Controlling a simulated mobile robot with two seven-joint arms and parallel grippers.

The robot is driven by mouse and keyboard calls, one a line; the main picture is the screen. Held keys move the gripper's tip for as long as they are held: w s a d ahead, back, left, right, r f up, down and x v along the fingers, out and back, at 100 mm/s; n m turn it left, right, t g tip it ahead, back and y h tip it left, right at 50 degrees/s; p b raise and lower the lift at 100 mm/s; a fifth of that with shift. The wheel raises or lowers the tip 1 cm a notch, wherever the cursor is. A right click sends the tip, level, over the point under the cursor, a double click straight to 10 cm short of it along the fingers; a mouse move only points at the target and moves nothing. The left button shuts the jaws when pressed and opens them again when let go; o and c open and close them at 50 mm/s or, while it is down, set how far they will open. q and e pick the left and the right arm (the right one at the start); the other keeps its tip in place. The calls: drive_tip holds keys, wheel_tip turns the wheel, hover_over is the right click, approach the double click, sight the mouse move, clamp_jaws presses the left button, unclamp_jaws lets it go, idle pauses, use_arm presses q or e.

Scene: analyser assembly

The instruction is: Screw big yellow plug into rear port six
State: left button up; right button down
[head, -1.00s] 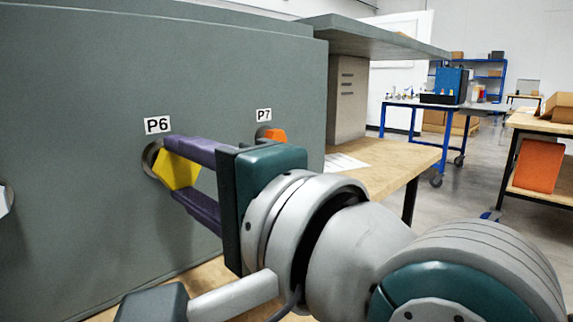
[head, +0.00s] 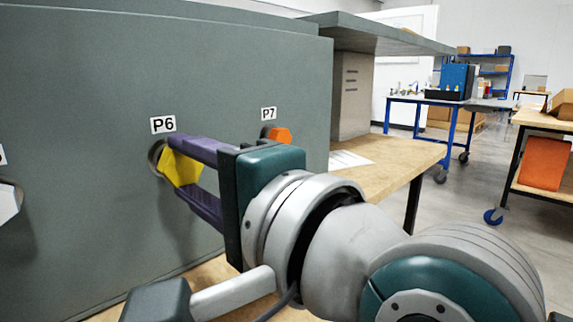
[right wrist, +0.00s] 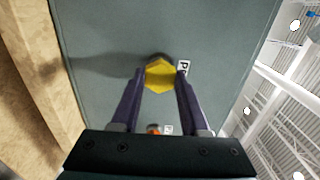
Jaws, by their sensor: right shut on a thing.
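The big yellow plug (head: 183,171) has a hexagonal head and sits at the mouth of the round port marked P6 (head: 155,156) on the grey analyser panel (head: 90,110). My right gripper (head: 182,172) is shut on the plug, with one purple finger above it and one below. The right wrist view shows the yellow head (right wrist: 160,76) between the two finger tips, against the panel. How deep the plug sits in the port is hidden. My left gripper is not in view.
An orange plug (head: 279,135) sits in port P7, right of P6. A white plug (head: 8,203) shows at the left edge. A wooden bench (head: 400,160) extends to the right, with paper on it. Blue-framed tables and shelves stand farther back.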

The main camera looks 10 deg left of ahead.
drive_tip(key=shift+w+a, duration=0.25)
drive_tip(key=shift+a, duration=0.05)
idle(0.7)
drive_tip(key=c, duration=1)
unclamp_jaws()
clamp_jaws()
drive_tip(key=m+p, duration=0.1)
drive_tip(key=m, duration=0.2)
drive_tip(key=m+p, duration=0.1)
drive_tip(key=m, duration=0.2)
drive_tip(key=m+p, duration=0.1)
drive_tip(key=m, duration=0.2)
drive_tip(key=shift+r+p, duration=0.3)
drive_tip(key=shift+p, duration=0.05)
drive_tip(key=m+p, duration=0.2)
drive_tip(key=m, duration=0.4)
drive_tip(key=shift+f+m+p, duration=0.25)
drive_tip(key=shift+m+p, duration=0.1)
drive_tip(key=shift+m, duration=0.85)
